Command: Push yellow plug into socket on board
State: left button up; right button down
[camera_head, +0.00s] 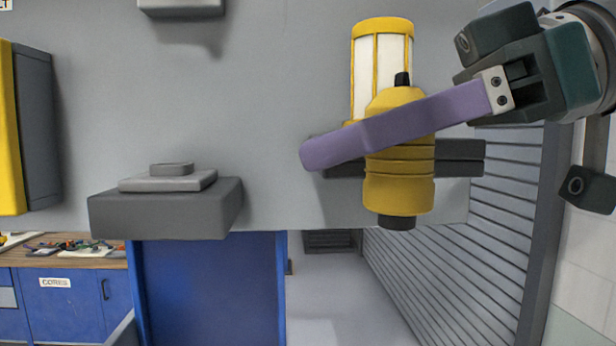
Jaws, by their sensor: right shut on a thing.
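A yellow plug (398,195) with a ribbed lower body and a dark lower end stands upright in front of the grey board (270,90). My right gripper (385,133) comes in from the right and is shut on the plug. Its purple finger crosses the plug's middle and hides part of it; the other finger is hidden. I cannot make out a clear socket opening on the board. I cannot tell whether the plug touches anything behind it. My left gripper is not in view.
A yellow-framed white lamp-like cylinder (365,75) is behind the plug's top. A dark grey bracket (460,158) shows behind the plug. A grey stepped block (165,210) juts out at left. A yellow and grey box (35,125) is at far left. Free room lies between block and plug.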

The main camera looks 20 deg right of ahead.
jog(key=w+a+r+n+g, duration=0.1)
jog(key=w+a+r, duration=0.15)
jog(key=a, duration=0.25)
jog(key=w+a+r+n+g+y, duration=0.1)
jog(key=a+r, duration=0.2)
jog(key=a, duration=0.1)
jog(key=w+a+r+n+g, duration=0.1)
jog(key=a+r, duration=0.1)
jog(key=a, duration=0.3)
jog(key=w+r+m+t, duration=0.1)
jog(key=w, duration=0.3)
jog(key=w+r+m+t+h, duration=0.1)
jog(key=w+m+t, duration=0.1)
jog(key=w, duration=0.2)
jog(key=w+r+m+t+h, duration=0.1)
jog(key=w, duration=0.3)
jog(key=shift+a+r, duration=0.15)
jog(key=shift+f+m+t, duration=0.3)
jog(key=shift+f, duration=3.45)
jog(key=shift+p, duration=0.5)
jog(key=shift+f+b, duration=0.5)
jog(key=shift+f, duration=0.3)
jog(key=shift+c, duration=1.2)
grip_release()
jog(key=shift+f, duration=0.1)
